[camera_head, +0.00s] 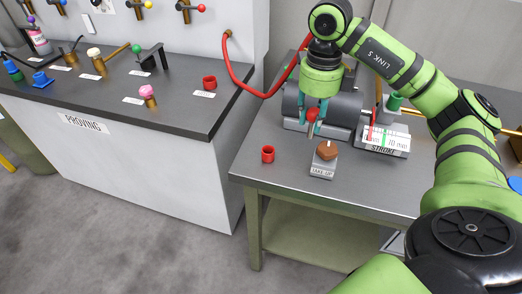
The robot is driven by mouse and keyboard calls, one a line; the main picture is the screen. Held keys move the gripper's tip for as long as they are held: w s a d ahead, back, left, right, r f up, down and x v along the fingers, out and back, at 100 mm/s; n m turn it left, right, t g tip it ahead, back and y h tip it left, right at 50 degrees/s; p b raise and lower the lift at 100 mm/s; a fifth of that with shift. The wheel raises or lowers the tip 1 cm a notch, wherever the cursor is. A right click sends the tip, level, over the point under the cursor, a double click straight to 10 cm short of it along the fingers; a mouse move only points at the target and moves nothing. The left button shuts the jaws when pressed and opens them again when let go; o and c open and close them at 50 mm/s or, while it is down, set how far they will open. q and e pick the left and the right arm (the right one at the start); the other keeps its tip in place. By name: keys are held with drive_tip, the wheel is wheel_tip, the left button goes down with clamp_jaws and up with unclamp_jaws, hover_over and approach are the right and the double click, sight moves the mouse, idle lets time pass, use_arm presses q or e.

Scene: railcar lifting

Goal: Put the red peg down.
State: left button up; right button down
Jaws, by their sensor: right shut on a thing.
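My right gripper (313,116) points down over the metal bench, with teal fingers. It is shut on the red peg (312,115), which has a round red head and a thin shaft below. The peg is roughly upright, just behind the make-up block; I cannot tell whether its tip touches anything. A small red cup (268,154) stands on the bench, left of the gripper. Another red cup (209,82) stands by a label on the dark proving counter. My left gripper is not in view.
A brown knob sits on the grey make-up block (322,170). A stroke gauge (385,140) stands to the right, and a dark grey cylinder (340,108) lies behind the gripper. A red hose (250,90) loops from the wall. Bare bench top (270,180) lies around the front cup.

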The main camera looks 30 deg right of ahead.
drive_tip(key=w+a+f+p, duration=0.1)
drive_tip(key=w+a+f, duration=0.1)
drive_tip(key=f, duration=0.1)
drive_tip(key=w+a+f+p, duration=0.2)
drive_tip(key=w+f, duration=0.1)
drive_tip(key=w+a+f+p, duration=0.2)
drive_tip(key=f, duration=0.1)
drive_tip(key=shift+w+a+f, duration=0.2)
drive_tip(key=shift+w+a, duration=0.1)
drive_tip(key=shift+a, duration=0.05)
drive_tip(key=shift+f, duration=0.4)
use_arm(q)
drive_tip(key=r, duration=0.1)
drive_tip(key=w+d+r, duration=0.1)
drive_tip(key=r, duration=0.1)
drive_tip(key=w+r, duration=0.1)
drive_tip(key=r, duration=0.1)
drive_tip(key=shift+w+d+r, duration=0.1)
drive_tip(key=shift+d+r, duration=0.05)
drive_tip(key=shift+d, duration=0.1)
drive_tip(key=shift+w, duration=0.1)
use_arm(e)
drive_tip(key=shift+f, duration=0.15)
drive_tip(key=c, duration=0.9)
unclamp_jaws()
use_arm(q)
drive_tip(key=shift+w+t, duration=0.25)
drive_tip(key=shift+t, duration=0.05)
